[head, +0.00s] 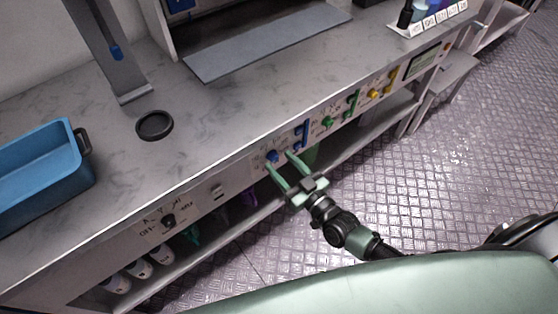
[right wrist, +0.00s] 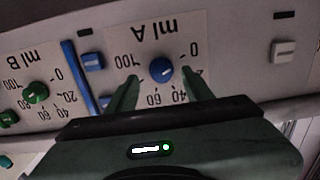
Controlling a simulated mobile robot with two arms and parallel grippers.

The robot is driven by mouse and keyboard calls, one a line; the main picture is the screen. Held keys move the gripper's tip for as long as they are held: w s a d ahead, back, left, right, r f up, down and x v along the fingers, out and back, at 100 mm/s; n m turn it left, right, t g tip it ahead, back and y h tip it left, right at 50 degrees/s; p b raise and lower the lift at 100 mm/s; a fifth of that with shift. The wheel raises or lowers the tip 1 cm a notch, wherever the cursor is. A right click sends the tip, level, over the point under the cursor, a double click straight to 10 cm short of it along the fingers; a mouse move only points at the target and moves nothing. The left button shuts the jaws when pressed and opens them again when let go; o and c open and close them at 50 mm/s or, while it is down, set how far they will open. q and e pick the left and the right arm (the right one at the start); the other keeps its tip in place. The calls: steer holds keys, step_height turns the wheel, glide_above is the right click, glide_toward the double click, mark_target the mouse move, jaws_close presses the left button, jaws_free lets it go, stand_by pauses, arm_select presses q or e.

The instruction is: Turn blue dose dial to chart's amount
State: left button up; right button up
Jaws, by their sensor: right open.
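The blue dose dial (right wrist: 162,70) sits on a white panel labelled "ml A", upside down in the right wrist view. Numbers from 0 to 100 ring it; some are hidden by my fingers. A light mark shows on the knob, but its exact reading is unclear. The dial also shows in the head view (head: 272,156) on the counter's front. My right gripper (head: 279,161) is open, its fingertips at either side of the dial with gaps. It also shows in the right wrist view (right wrist: 158,88). My left gripper is not in view. I cannot make out a dose chart.
Beside the blue dial are a blue bar (right wrist: 78,75), a blue button (right wrist: 93,61), a green dial (right wrist: 38,92) and a white switch (right wrist: 284,52). A blue bin (head: 40,175) and black ring (head: 154,125) stand on the counter.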

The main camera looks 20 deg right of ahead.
steer(key=shift+w+a, duration=0.4)
steer(key=shift+w, duration=0.25)
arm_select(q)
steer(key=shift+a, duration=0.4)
arm_select(e)
jaws_close()
steer(key=shift+m, duration=0.3)
steer(key=m, duration=0.3)
steer(key=shift+w, duration=0.1)
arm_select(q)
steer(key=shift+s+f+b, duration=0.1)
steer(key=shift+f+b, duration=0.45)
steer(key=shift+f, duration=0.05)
arm_select(e)
steer(key=shift+d+m, duration=0.1)
steer(key=shift+m, duration=2.4)
